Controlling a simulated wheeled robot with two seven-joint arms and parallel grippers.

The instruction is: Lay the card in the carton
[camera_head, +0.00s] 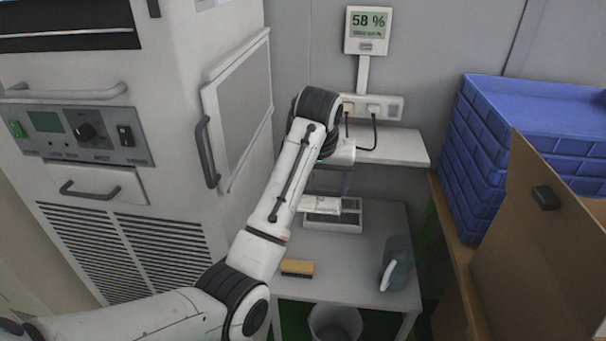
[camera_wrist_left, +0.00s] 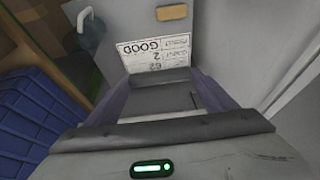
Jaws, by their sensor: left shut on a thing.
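The card (camera_head: 322,203) is a white printed sheet in front of the far wall, above or against a light tray-like device on the small grey table. In the left wrist view the card (camera_wrist_left: 158,52) reads "GOOD" upside down and sits at the fingertips. My left gripper (camera_head: 330,186) points down and is shut on the card; its fingers also show in the wrist view (camera_wrist_left: 160,76). The brown cardboard carton (camera_head: 535,245) stands at the right edge, apart from the gripper. Its inside is mostly hidden. My right gripper is out of view.
The grey table (camera_head: 345,284) holds a brush (camera_head: 297,267), a grey-blue jug (camera_head: 397,262) and the light device (camera_head: 338,222). Stacked blue crates (camera_head: 480,140) stand behind the carton. A large white cabinet (camera_head: 180,120) fills the left. A bin (camera_head: 335,322) is below the table.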

